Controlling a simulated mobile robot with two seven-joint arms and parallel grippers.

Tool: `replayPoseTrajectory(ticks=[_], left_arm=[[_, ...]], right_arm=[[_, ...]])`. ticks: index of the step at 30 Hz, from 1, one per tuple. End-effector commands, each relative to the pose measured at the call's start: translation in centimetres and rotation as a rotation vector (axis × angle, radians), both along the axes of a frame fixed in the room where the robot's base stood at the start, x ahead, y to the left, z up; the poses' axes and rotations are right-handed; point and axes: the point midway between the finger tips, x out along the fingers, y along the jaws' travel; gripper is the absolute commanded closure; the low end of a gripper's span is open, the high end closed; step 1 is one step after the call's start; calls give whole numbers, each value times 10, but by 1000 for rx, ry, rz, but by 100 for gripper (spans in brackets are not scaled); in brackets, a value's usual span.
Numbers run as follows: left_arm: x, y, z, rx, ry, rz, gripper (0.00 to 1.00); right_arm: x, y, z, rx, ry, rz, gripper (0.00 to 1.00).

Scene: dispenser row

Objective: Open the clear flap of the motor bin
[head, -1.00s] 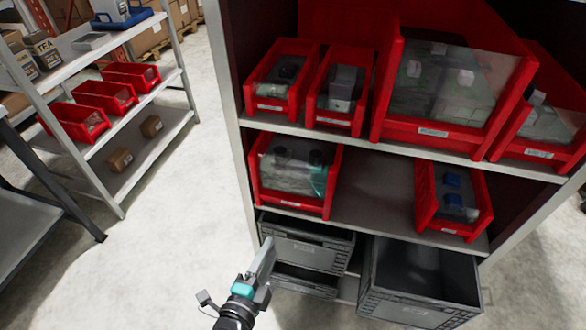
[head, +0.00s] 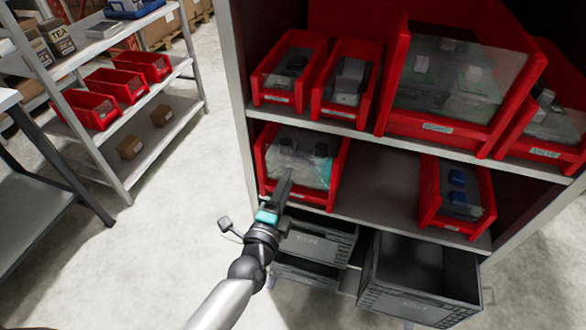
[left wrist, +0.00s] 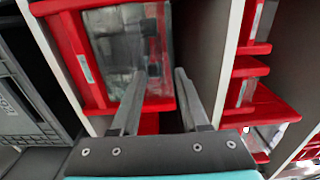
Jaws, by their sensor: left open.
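A red bin (head: 305,201) stands at the left of the middle shelf, with a clear flap (head: 311,174) across its front opening. Dark rounded parts (head: 320,149) show in it; I take it for the motor bin, but cannot read its label. The flap looks closed. My left gripper (head: 288,174) is open, its fingertips in front of the flap. In the left wrist view, both fingers (left wrist: 160,76) are spread and empty before the bin (left wrist: 76,55) and its flap (left wrist: 110,28). I cannot tell whether they touch it. My right gripper is out of view.
Other red bins with clear fronts fill the upper shelf (head: 360,121), and one (head: 430,200) stands to the right on the middle shelf. Grey crates (head: 318,243) sit below. The shelf between the two middle bins is bare. A side rack (head: 150,150) stands left.

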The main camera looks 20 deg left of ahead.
Motion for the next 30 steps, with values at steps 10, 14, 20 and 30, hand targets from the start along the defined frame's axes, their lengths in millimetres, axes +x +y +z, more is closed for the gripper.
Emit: replayPoseTrajectory(ticks=[10, 14, 20, 30], left_arm=[[46, -2, 0, -1, -1, 1, 55], [53, -2, 0, -1, 0, 0, 55], [54, -2, 0, -1, 1, 0, 55], [54, -2, 0, -1, 0, 0, 81]], right_arm=[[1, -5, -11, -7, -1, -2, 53], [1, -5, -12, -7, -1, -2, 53], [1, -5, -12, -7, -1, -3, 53], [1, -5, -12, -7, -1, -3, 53]])
